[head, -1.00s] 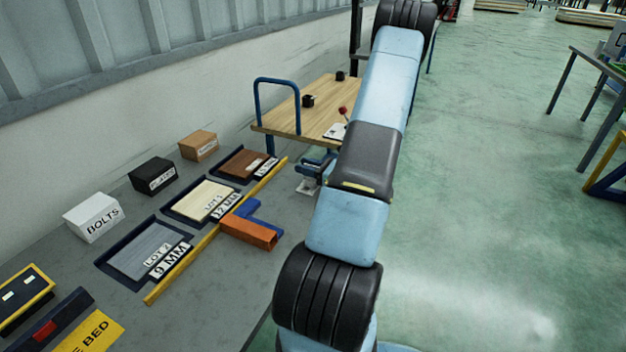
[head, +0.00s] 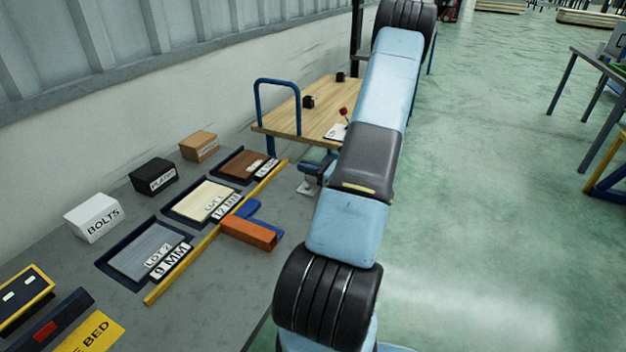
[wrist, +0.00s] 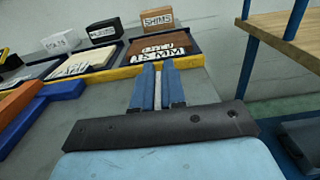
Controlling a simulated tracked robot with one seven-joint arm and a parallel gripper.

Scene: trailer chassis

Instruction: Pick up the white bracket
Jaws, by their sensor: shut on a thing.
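In the wrist view my gripper (wrist: 157,72) has its two blue fingers close together, with a narrow white strip of the white bracket (wrist: 158,92) between them. In the head view my gripper (head: 318,166) is partly hidden behind my arm, at the bench's far right edge. A small pale part of the bracket (head: 306,187) shows just below it. Most of the bracket is hidden by the fingers and arm. I cannot tell whether it touches the bench top.
An orange block (head: 250,232) and a blue block (head: 262,211) lie left of the gripper. A yellow strip (head: 190,258) borders the labelled trays. Behind them are the BOLTS box (head: 92,218), a black box (head: 153,176) and the SHIMS box (wrist: 157,20). A wooden-topped cart (head: 285,110) stands beyond.

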